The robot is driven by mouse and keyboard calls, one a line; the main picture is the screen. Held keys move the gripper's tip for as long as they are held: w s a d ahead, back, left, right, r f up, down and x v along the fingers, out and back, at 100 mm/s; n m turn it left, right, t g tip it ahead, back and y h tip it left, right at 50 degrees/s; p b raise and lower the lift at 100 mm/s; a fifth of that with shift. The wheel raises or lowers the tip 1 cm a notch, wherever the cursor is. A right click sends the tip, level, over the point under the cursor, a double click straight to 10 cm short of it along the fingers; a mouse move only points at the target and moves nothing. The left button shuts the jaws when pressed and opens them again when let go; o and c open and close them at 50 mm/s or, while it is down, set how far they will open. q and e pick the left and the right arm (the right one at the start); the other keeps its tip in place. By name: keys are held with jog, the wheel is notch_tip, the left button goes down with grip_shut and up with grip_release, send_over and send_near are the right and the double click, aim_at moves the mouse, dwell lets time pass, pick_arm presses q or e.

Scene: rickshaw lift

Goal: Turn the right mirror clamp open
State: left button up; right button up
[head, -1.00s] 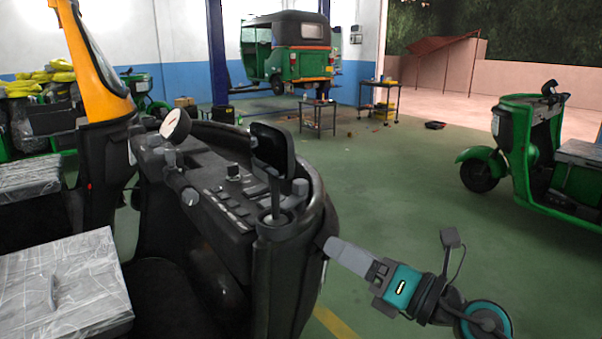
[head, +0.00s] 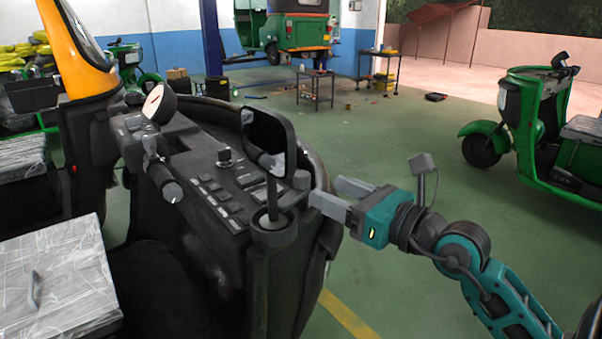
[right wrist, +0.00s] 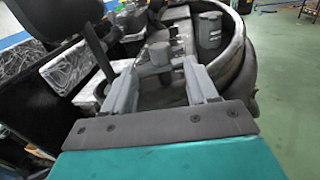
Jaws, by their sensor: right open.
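The right mirror (head: 262,128) stands on a thin stem that drops into a dark round socket (head: 273,226) at the right end of the black dashboard. A small grey clamp knob (head: 301,180) sits just right of the stem. My right gripper (head: 328,192) is open and comes in from the right, its fingertips close to the knob. In the right wrist view, a grey knob (right wrist: 158,56) shows between the two fingers of the gripper (right wrist: 163,72), near their tips. I cannot tell whether they touch it. My left gripper is not in view.
The dark curved front shell (head: 318,165) runs close behind the knob. Open green floor (head: 400,140) lies to the right, with a green scooter-like vehicle (head: 530,130) farther off.

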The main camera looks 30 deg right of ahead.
aim_at(308, 181)
jog(key=p+x, duration=0.1)
jog(key=x, duration=0.7)
